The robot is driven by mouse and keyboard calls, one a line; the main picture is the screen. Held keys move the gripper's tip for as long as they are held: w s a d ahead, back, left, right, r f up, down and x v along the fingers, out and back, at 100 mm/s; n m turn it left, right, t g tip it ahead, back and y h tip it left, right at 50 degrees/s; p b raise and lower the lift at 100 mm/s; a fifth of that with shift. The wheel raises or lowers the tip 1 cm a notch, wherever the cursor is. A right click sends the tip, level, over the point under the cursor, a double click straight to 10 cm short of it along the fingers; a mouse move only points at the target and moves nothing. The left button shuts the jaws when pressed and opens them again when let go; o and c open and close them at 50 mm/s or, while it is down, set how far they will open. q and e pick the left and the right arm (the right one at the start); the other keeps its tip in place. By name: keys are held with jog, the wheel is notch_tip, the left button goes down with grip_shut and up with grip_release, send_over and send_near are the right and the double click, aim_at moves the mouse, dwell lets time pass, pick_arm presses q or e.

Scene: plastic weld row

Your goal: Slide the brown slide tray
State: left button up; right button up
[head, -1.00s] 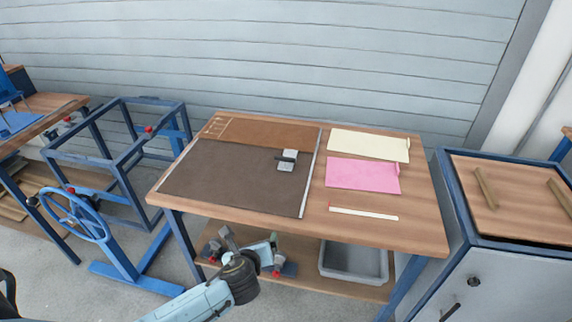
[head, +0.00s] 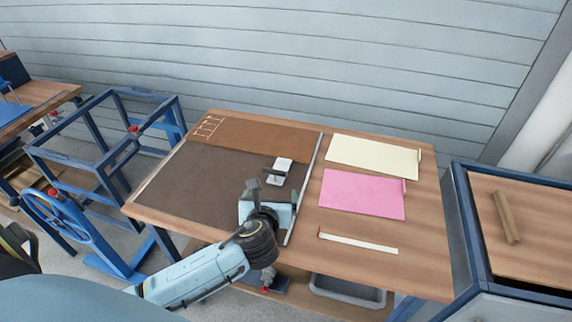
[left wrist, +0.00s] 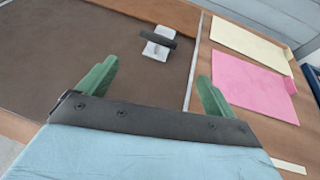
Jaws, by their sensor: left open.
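The brown slide tray (head: 205,180) appears as a flat dark brown panel on the left part of the workbench. A small light grey block with a dark bar handle (head: 281,170) sits near its right side; the handle also shows in the left wrist view (left wrist: 158,42). My left gripper (head: 272,194) is over the tray's front right part, short of the handle. Its two green fingers (left wrist: 157,74) are apart with nothing between them, and the handle lies beyond the fingertips. My right gripper is not in view.
A metal rail (head: 305,190) runs along the tray's right edge. An orange-brown strip (head: 250,133) lies behind it. A cream sheet (head: 372,156), a pink sheet (head: 362,194) and a white strip (head: 358,242) lie to the right. A blue frame (head: 110,140) stands left.

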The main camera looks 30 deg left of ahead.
aim_at(276, 174)
pick_arm(q)
jog(key=b+x, duration=0.2)
jog(key=x, duration=0.4)
jog(key=shift+w+a+f, duration=0.2)
jog(key=b+x, duration=0.1)
jog(key=x, duration=0.5)
jog(key=shift+w+r+b, duration=0.1)
jog(key=shift+b, duration=0.2)
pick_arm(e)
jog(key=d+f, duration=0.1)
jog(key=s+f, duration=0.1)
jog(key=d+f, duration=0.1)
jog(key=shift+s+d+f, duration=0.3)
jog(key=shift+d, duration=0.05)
pick_arm(q)
jog(key=c, duration=1.1)
jog(key=shift+d, duration=0.1)
jog(key=shift+c, duration=0.6)
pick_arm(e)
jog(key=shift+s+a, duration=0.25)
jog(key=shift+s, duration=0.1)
